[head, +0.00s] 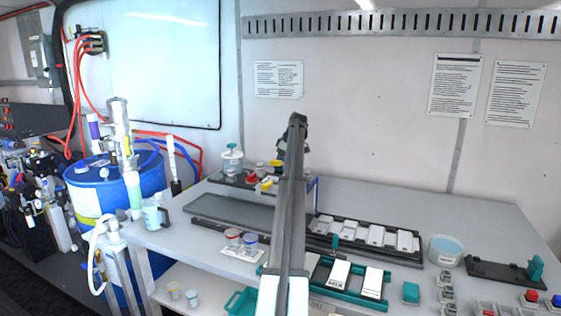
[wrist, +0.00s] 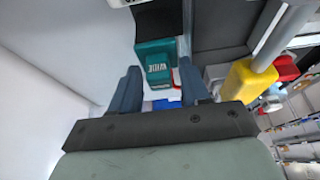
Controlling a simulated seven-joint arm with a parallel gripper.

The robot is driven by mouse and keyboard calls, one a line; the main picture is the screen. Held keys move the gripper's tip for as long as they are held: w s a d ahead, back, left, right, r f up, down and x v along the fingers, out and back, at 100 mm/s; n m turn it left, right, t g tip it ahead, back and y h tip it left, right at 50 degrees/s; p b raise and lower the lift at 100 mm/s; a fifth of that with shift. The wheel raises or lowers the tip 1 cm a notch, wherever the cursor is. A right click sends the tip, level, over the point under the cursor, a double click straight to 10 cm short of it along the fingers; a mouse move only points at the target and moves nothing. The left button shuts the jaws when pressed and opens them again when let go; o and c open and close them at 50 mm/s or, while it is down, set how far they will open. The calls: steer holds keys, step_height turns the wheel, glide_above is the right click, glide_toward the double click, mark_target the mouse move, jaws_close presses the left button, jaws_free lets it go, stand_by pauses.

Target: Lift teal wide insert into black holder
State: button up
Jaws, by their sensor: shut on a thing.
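The teal wide insert (wrist: 158,66), with "WIDE" in white letters, shows in the wrist view between the fingertips of my gripper (wrist: 158,72). My gripper is shut on it. A black curved part (wrist: 160,22) lies just beyond the insert; I cannot tell whether it is the black holder or whether the insert touches it. In the head view my arm reaches to the back of the table and hides my gripper and the insert.
A yellow part (wrist: 249,82) and a red part (wrist: 285,68) stand close right of my gripper in the wrist view. In the head view, a teal-lidded jar (head: 232,160) stands at the back, left of my arm.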

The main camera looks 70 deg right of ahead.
steer(key=o, duration=1.2)
steer(key=shift+o, duration=0.2)
steer(key=o, duration=0.3)
steer(key=shift+o, duration=0.2)
steer(key=shift+r, duration=4.05)
